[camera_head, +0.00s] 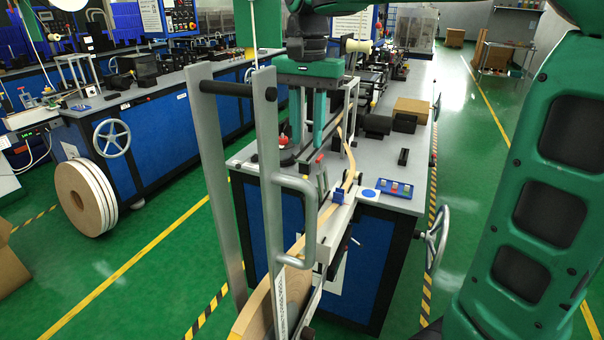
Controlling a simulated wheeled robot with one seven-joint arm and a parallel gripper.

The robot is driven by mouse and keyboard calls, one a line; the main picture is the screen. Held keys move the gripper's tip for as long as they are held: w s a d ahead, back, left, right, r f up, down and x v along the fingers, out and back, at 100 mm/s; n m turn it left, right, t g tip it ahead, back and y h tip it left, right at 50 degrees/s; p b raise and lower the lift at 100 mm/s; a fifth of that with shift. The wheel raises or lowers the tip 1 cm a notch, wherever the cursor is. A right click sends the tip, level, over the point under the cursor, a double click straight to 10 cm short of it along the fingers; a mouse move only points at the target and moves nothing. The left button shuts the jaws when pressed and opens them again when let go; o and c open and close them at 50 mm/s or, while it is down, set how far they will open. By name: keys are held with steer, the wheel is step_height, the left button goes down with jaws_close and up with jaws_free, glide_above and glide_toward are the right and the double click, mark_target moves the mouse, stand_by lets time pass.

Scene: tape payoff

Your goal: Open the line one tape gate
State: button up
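A grey metal frame (211,165), which looks like the tape gate, stands upright in the foreground. Two flat uprights are joined near the top by a black bar. A D-shaped grey handle (311,222) sticks out to the right of its nearer upright. My gripper (308,140) points down beyond the frame, above the workbench. Its two teal fingers are apart, with nothing visible between them. It appears clear of the handle, which is nearer and lower in the picture. Tan tape (347,155) runs along the bench and down toward a large roll (255,318), partly hidden by the frame.
The bench (400,203) holds small levers, a blue tray (394,188) and a cardboard box (411,110). A handwheel (436,238) juts from its right side. A second blue bench stands left, with tape rolls (85,198) before it. Green floor is clear between them.

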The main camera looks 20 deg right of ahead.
steer(key=f, duration=1)
steer(key=shift+w+a+f, duration=0.25)
steer(key=shift+a, duration=0.15)
jaws_close()
